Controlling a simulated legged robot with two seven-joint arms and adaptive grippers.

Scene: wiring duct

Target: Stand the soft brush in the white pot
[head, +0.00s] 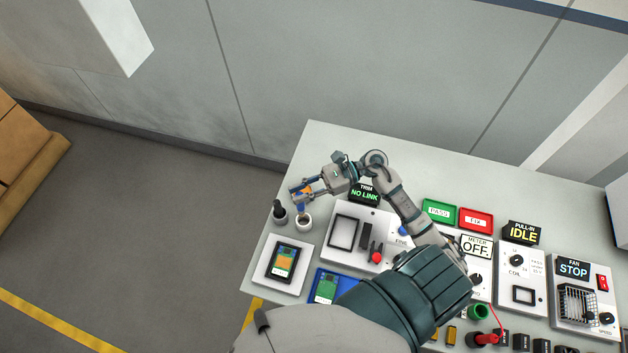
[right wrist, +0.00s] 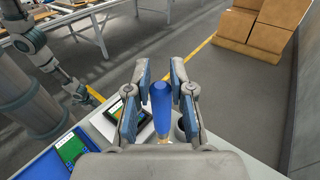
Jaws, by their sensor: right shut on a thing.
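The soft brush shows in the right wrist view as a blue handle (right wrist: 161,105) with a tan part below it, between my right gripper's fingers. My right gripper (right wrist: 161,92) is shut on it. In the head view the right gripper (head: 299,190) is just above the white pot (head: 304,224), near the table's left edge. The pot's dark opening faces up. The brush's lower end is hard to make out, and I cannot tell whether it is inside the pot. My left arm shows at the left of the right wrist view, but its gripper's fingers are too small to judge.
A dark upright thing (head: 279,213) stands close left of the white pot. A white panel with a small screen (head: 283,262) lies in front of it. The NO LINK unit (head: 364,194) and a white panel (head: 345,232) are to the right. Open floor lies beyond the table's left edge.

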